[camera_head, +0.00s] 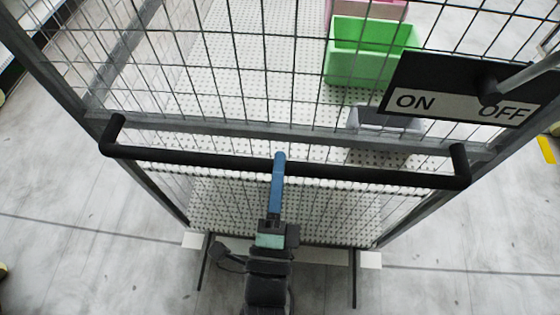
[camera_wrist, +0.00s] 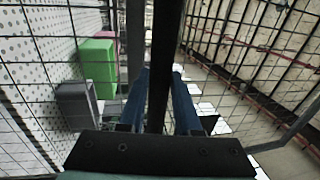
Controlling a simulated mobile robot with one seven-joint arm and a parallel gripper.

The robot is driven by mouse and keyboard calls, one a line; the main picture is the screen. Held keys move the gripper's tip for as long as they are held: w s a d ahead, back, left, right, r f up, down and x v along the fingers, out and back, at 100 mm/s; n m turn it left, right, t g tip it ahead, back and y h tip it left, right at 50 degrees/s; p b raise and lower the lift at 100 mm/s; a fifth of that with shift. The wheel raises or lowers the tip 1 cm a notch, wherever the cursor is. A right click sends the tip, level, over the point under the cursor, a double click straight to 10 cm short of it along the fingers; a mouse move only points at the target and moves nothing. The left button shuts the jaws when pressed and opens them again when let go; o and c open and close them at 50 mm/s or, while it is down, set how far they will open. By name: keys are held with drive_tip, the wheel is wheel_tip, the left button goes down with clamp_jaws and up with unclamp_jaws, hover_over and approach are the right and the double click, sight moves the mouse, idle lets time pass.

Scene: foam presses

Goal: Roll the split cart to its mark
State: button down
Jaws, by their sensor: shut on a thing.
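The split cart (camera_head: 130,45) is a tall grey wire-mesh cage cart that fills most of the head view. Its black push handle (camera_head: 380,176) runs across the near side. My gripper (camera_head: 279,160) has its blue fingers shut on the handle, near the handle's middle. In the wrist view the blue fingers (camera_wrist: 160,85) lie on either side of the dark handle bar (camera_wrist: 165,50). Inside the cart are a green bin (camera_head: 365,55), a pink bin (camera_head: 385,10) behind it and a grey bin (camera_head: 385,122). No floor mark for the cart can be made out clearly.
A black and white ON/OFF panel (camera_head: 440,95) with a lever stands at the cart's right. Pale concrete floor (camera_head: 70,180) is open to the left of the cart and at the lower right.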

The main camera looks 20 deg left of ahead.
drive_tip(key=shift+r, duration=0.35)
drive_tip(key=c, duration=0.8)
unclamp_jaws()
drive_tip(key=shift+s, duration=0.1)
drive_tip(key=shift+o, duration=1)
drive_tip(key=shift+f, duration=0.15)
drive_tip(key=shift+s+f, duration=0.1)
drive_tip(key=b+v, duration=0.2)
drive_tip(key=v, duration=1)
drive_tip(key=shift+s, duration=0.4)
drive_tip(key=shift+d, duration=0.1)
